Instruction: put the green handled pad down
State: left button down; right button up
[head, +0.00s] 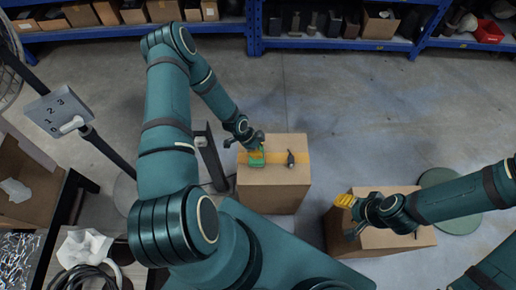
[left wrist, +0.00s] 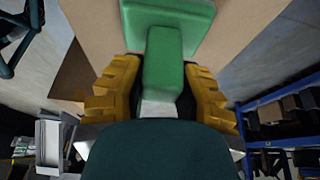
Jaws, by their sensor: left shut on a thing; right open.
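The green handled pad (head: 257,160) is at the top of a cardboard box (head: 270,192) in the head view. My left gripper (head: 250,145) is shut on its handle. In the left wrist view, the pad (left wrist: 163,55) shows its green handle between the yellow fingers of my left gripper (left wrist: 162,95), with the wider green plate beyond. The pad is over or on the box top; I cannot tell whether it touches. My right gripper (head: 347,215) is open and empty, beside and above a second cardboard box (head: 405,241).
A numbered sign (head: 58,108) on a post stands at the left, near a dark-edged table with a white cloth (head: 84,247). Blue shelves (head: 330,43) line the back. The floor between is clear.

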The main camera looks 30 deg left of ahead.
pick_arm(q)
jog(key=shift+f, duration=0.2)
jog(key=c, duration=0.8)
grip_release()
jog(key=shift+r, duration=0.1)
